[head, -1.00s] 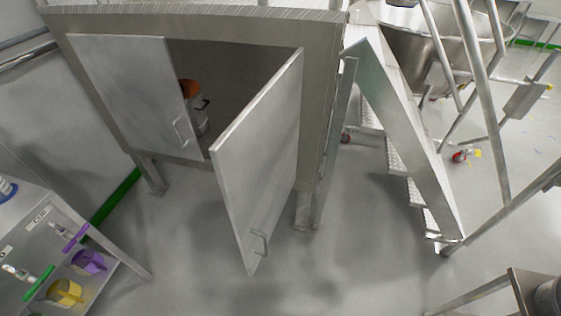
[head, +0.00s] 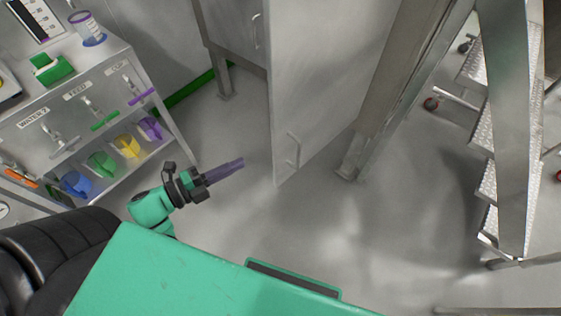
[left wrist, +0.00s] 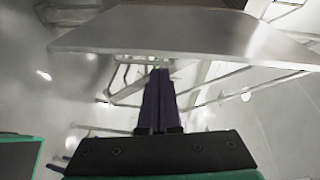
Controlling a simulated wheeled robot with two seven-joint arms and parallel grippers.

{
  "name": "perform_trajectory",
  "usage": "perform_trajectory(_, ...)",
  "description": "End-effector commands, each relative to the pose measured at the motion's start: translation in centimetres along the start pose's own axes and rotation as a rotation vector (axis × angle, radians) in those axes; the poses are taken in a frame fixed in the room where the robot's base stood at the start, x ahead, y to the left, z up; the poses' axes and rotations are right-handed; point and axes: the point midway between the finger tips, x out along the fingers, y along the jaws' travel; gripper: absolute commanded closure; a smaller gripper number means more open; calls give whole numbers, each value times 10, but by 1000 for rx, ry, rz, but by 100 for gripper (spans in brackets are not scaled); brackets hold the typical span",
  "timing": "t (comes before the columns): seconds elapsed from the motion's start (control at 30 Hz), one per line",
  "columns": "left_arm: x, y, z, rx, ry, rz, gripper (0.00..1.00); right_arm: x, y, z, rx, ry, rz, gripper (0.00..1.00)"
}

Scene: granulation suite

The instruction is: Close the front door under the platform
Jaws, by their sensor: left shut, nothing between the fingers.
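The open front door (head: 325,75) is a grey metal panel that stands swung out from the cabinet under the platform. Its bar handle (head: 293,150) is near the free lower corner. The other door (head: 238,30) of the cabinet, with its own handle, is at the upper left of the open one. My left gripper (head: 241,162) is shut and empty, left of the open door's lower edge and apart from it in the head view. In the left wrist view its dark purple fingers (left wrist: 160,85) are together below a wide metal panel, which seems to be the door. My right gripper is not in view.
A metal shelf unit (head: 85,110) with coloured jugs and scoops stands at the left. A platform leg (head: 355,155) is right of the door. Metal steps (head: 490,150) stand at the right. The floor (head: 300,230) below the door is clear.

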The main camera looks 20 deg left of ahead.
Motion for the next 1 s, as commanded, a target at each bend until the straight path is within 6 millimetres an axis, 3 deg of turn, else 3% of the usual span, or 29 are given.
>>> perform_trajectory(0.03,4,-12,-22,72,84,-29,100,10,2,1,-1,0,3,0)
perform_trajectory(0.13,7,-33,-45,147,168,-65,100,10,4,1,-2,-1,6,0)
perform_trajectory(0.33,30,-39,-51,154,174,-72,100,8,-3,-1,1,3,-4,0)
perform_trajectory(0.5,66,-41,-56,151,171,-73,100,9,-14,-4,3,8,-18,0)
perform_trajectory(0.67,101,-44,-62,149,169,-73,100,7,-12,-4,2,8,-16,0)
perform_trajectory(0.7,108,-44,-62,151,168,-70,100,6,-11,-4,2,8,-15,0)
perform_trajectory(0.8,101,-45,-41,150,166,-66,100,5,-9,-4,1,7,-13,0)
perform_trajectory(1.0,98,-46,-24,146,167,-68,100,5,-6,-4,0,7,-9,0)
